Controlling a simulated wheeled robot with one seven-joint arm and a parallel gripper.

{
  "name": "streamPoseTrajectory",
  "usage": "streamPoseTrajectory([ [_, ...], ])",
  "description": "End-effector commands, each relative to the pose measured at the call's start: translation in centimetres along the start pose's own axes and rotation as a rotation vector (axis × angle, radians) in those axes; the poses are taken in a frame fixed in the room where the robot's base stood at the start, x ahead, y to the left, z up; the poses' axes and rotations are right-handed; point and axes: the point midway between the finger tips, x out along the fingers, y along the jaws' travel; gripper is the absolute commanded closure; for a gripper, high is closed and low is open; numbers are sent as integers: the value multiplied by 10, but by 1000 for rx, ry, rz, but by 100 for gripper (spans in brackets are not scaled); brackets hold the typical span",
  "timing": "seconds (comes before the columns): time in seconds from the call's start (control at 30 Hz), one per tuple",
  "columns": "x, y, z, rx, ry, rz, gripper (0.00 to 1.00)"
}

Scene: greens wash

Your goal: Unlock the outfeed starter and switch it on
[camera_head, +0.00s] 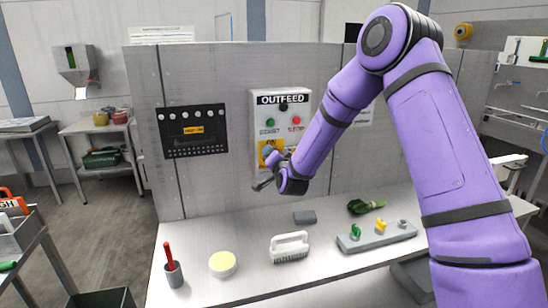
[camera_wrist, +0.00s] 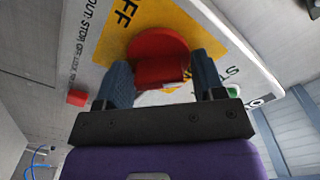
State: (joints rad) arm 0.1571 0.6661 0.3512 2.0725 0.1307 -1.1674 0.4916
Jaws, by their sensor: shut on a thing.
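The white outfeed starter box (camera_head: 300,106) is on the upright panel, with a green and a red button and a yellow plate (camera_head: 263,145) low on its front. In the wrist view, a red rotary handle (camera_wrist: 156,48) sits on the yellow plate, with "FF" lettering visible beside it. My gripper (camera_wrist: 162,78) has one finger on each side of this handle and is shut on it. In the head view my gripper hides most of the handle. The wrist view also shows the green button (camera_wrist: 233,90) and the red button (camera_wrist: 77,98). I see no padlock on the handle.
A grey rack (camera_head: 350,246) with green, yellow and grey pieces stands on the bench (camera_head: 255,281). A black indicator panel (camera_head: 192,132) is left of the box.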

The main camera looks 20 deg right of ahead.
Motion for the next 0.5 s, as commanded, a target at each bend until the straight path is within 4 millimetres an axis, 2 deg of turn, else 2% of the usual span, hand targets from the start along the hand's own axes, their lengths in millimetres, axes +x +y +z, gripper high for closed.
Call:
streamPoseTrajectory([
  [0.5, 0, 4, 0, 483, 0, 2, 61],
])
